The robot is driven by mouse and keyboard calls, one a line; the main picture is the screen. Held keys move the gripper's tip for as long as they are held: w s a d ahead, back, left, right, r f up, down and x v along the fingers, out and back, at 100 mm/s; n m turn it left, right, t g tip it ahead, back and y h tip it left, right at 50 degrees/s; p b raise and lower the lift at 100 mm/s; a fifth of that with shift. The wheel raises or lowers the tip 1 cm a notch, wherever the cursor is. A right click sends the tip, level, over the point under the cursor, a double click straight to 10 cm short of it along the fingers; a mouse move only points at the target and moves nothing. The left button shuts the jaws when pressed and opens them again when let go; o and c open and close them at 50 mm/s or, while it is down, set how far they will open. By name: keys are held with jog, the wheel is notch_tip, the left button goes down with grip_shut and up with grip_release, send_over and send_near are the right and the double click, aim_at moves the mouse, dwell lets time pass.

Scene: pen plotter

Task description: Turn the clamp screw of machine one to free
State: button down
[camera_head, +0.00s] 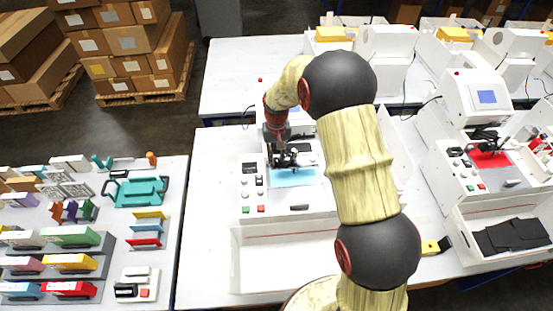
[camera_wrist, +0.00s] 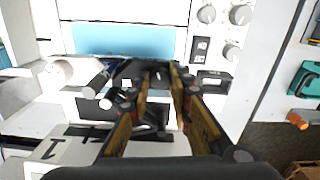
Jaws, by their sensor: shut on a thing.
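Machine one (camera_head: 318,198) is the white plotter in the middle of the head view, with a light blue sheet (camera_head: 293,177) on its bed. The sheet also shows in the wrist view (camera_wrist: 122,40). A white block marked 1 (camera_wrist: 75,151) is at the lower left of the wrist view. My gripper (camera_head: 284,156) is down at the dark pen carriage, just above the sheet's back edge. In the wrist view my gripper (camera_wrist: 159,80) has its fingers close together around a small dark part, which looks like the clamp screw. The fingers mostly hide it, so its turn position cannot be seen.
Knobs (camera_wrist: 207,14) and switches are on the machine's panel beside the bed. A white open bin (camera_head: 262,262) is in front of it. A second plotter (camera_head: 478,160) with a red sheet stands to the right. A table of coloured parts (camera_head: 112,245) is at the left.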

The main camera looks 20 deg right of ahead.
aim_at(276, 159)
jog(key=n+b, duration=0.1)
jog(key=n, duration=0.5)
jog(key=shift+w, duration=0.1)
jog(key=shift+n, duration=0.3)
dwell(0.3)
jog(key=c, duration=1.7)
grip_release()
jog(key=shift+o, duration=0.4)
notch_tip(276, 159, up, 12)
